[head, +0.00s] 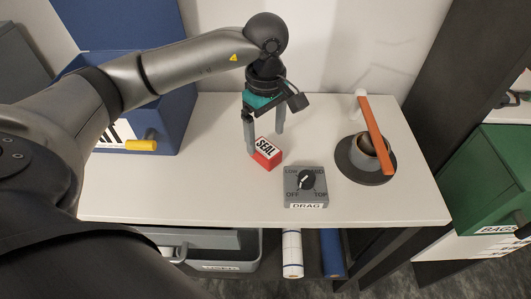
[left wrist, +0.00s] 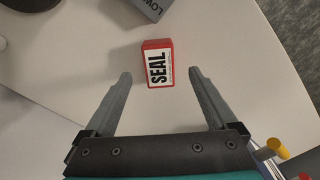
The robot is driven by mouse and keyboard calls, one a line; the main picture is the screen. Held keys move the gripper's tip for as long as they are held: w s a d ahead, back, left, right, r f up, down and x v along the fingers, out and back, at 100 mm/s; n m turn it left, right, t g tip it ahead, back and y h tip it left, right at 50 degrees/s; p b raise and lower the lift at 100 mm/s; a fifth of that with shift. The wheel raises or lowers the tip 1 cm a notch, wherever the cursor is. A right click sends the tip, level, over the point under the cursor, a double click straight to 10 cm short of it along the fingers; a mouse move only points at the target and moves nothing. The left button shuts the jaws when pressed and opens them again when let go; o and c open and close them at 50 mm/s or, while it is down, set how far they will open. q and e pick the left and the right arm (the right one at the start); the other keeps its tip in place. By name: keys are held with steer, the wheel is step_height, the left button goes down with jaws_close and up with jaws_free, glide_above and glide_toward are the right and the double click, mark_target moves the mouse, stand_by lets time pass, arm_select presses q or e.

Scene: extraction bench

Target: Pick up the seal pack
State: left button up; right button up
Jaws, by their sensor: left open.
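The seal pack (head: 267,152) is a small red box with a white label reading SEAL, lying on the white bench top. My left gripper (head: 265,143) is above it, pointing down, with its fingers apart. In the left wrist view the seal pack (left wrist: 158,64) lies just beyond the fingertips, in line with the gap between them. The left gripper (left wrist: 160,76) is open and empty there, and nothing shows between its fingers. My right gripper is not in view.
A grey DRAG dial box (head: 305,186) stands right of the seal pack. Further right, a dark round base (head: 367,175) carries a cup and an orange bar. A blue box (head: 178,110) with a yellow handle stands at left. The bench's front left (head: 170,190) is clear.

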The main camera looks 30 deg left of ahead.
mark_target(265, 148)
arm_select(q)
steer(key=shift+a+f, duration=0.1)
steer(key=shift+f, duration=2.7)
steer(key=shift+w+r, duration=0.1)
jaws_close()
step_height(265, 148, up, 20)
steer(key=p, duration=0.2)
